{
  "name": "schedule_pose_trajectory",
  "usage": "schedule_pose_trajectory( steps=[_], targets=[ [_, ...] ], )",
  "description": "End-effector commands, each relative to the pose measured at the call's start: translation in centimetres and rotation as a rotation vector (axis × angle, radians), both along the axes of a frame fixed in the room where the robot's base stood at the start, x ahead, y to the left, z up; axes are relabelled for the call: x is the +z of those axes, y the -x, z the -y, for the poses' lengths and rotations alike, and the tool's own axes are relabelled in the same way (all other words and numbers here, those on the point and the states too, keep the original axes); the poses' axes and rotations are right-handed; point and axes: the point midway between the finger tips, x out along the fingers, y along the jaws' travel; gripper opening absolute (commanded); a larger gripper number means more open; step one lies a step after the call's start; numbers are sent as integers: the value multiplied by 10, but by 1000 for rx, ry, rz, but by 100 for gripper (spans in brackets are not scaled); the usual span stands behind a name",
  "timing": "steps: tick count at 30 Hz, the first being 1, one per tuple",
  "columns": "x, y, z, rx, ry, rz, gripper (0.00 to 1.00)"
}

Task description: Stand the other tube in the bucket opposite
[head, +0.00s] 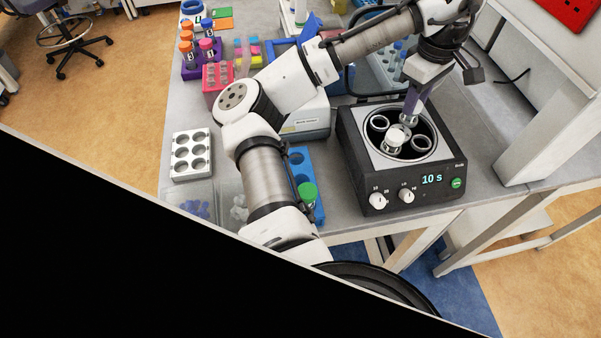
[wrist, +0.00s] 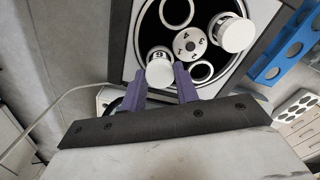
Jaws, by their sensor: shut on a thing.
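The centrifuge (head: 372,183) is open, with its ring of buckets around a numbered hub (wrist: 190,44). One white-capped tube (head: 393,144) stands in a bucket; it also shows at the right of the rotor in the wrist view (wrist: 238,35). My gripper (head: 411,110), with purple fingers, is shut on another white-capped tube (wrist: 160,73). The held tube is at the bucket opposite the first tube; how deep it sits in that bucket is hidden. The two other buckets, an upper one (wrist: 177,13) and a lower one (wrist: 201,72), look empty.
A blue rack (head: 319,207) with a green-capped tube (head: 307,193) stands left of the centrifuge. A white holder with wells (head: 192,155) lies at the bench's left. Coloured racks and another machine crowd the back. A white post (head: 540,130) rises at the right.

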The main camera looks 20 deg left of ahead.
Motion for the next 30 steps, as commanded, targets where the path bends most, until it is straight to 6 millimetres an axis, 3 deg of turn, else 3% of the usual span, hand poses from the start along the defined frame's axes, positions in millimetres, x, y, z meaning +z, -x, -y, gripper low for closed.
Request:
schedule_pose_trajectory(
  steps=[13,14,19,30],
  targets=[
    [-5,0,0,0,0,0,16],
    [-5,0,0,0,0,0,33],
    [-5,0,0,0,0,0,55],
    [-1,0,0,1,0,1,56]
  ],
)
